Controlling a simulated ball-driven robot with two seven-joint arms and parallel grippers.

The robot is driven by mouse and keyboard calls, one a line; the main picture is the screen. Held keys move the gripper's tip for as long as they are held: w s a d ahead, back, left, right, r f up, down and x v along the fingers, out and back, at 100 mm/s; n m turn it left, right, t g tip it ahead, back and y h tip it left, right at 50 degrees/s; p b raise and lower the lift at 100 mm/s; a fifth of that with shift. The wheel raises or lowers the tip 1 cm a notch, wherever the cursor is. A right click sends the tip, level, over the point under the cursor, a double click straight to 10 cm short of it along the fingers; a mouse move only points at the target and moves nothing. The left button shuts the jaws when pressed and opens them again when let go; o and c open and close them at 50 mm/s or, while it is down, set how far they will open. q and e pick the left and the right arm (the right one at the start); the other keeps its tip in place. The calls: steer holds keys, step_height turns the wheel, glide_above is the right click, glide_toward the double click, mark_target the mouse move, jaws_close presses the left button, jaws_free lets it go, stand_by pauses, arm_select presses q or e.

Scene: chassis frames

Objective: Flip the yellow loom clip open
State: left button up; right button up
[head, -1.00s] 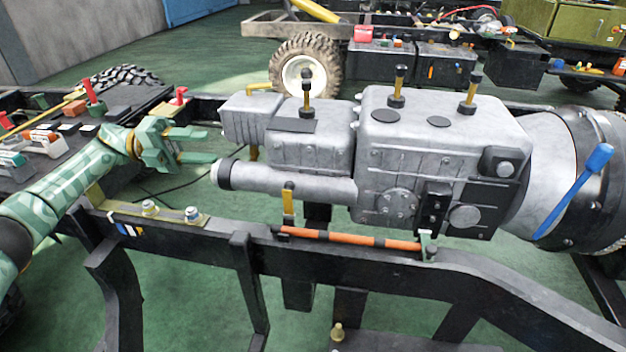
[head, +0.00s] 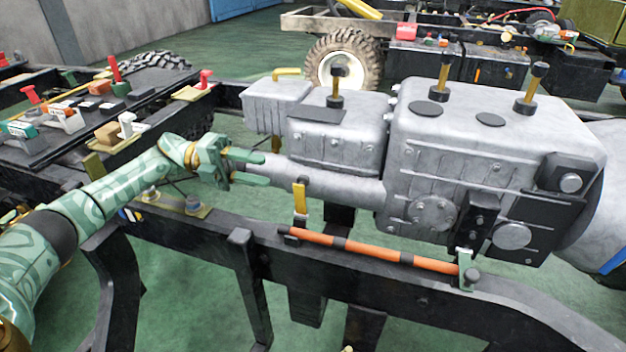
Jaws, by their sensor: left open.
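The yellow loom clip (head: 300,198) is a small upright strip above the left end of the orange loom (head: 375,250), which runs along the black frame rail. Its top stands in front of the grey gearbox shaft. My left gripper (head: 263,169) is open and empty, to the left of the clip and a little above it. Its two fingers point right, with a gap between the fingertips and the clip. The gripper hides the left end of the gearbox shaft. My right gripper is not in view.
The large grey gearbox (head: 480,150) sits right behind the loom, with black-and-yellow levers on top. The black frame rail (head: 360,268) crosses below. Green floor shows below the rail.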

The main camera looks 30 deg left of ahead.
mark_target(298, 179)
arm_select(q)
steer(key=x, duration=1.1)
steer(key=shift+d+f, duration=0.1)
steer(key=shift+w+d, duration=0.15)
steer(key=shift+d, duration=0.3)
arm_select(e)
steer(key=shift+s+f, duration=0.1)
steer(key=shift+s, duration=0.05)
